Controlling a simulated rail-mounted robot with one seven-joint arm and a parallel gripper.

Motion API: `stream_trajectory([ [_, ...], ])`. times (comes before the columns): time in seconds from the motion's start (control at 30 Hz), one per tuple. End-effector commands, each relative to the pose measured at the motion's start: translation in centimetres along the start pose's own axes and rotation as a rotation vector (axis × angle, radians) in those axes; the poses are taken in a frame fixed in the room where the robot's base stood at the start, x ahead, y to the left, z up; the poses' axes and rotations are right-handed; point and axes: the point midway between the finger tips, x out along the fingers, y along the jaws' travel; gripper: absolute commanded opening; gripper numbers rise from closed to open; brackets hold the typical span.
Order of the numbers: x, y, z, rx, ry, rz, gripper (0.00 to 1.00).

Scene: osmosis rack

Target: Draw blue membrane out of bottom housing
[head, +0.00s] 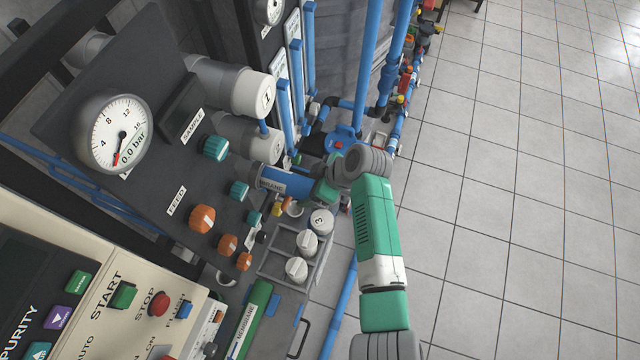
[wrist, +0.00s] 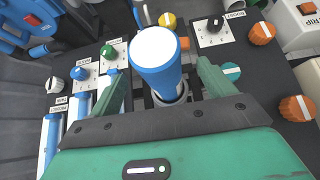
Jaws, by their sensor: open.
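The blue membrane (head: 285,182) is a blue cylinder with a white label, in the head view sticking out of the panel below the two capped housings. In the wrist view its pale round end (wrist: 159,48) faces the camera, and its far end enters a grey ring (wrist: 172,93), which looks like the bottom housing's mouth. My gripper (head: 322,190) is at the membrane's outer end in the head view. In the wrist view my gripper (wrist: 162,68) is open, with one finger on each side of the membrane and visible gaps. The housing's inside is hidden.
Capped housings 1 (head: 252,92) and 2 (head: 250,140) project above. A tray (head: 266,268) holds several white caps (head: 297,268). A green membrane (head: 250,318) lies lower down. Orange knobs (head: 202,218) and blue pipes (head: 368,60) are nearby. Tiled floor (head: 520,200) is clear at right.

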Motion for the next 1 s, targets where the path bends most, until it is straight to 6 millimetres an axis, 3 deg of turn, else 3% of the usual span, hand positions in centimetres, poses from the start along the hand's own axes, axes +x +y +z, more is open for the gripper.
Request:
stream_trajectory([
  [0.03, 1.2, 0.0, 0.3, 0.000, 0.000, 0.000, 0.82],
  [0.3, 3.8, 0.1, 0.3, 0.000, 0.000, 0.001, 0.82],
  [0.8, 4.5, 0.1, 0.0, 0.001, 0.000, 0.001, 0.82],
  [1.0, 4.5, 0.1, 0.0, 0.001, 0.000, 0.001, 0.43],
])
